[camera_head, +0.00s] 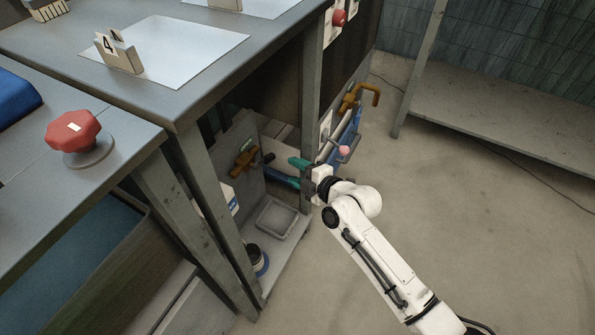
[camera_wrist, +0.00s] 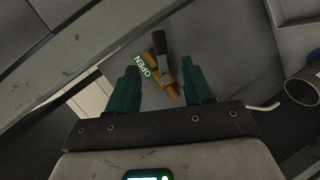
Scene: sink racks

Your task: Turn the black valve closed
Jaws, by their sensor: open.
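The valve has a black lever (camera_wrist: 161,44) on a brass-orange body (camera_wrist: 159,72) against a grey panel. In the head view the brass body (camera_head: 242,164) and the black lever (camera_head: 267,158) are under the bench, left of my gripper (camera_head: 290,172). My gripper, with two teal fingers, is open and empty. In the wrist view the valve lies between and beyond the spread fingertips (camera_wrist: 160,66). I see no contact with the lever.
A bench leg (camera_head: 309,100) stands close to my gripper. Below are a grey tray (camera_head: 262,226) and a dark can (camera_head: 254,256) on the lower shelf. An orange pipe (camera_head: 366,90) is further back. A red knob (camera_head: 73,130) sits on the near bench.

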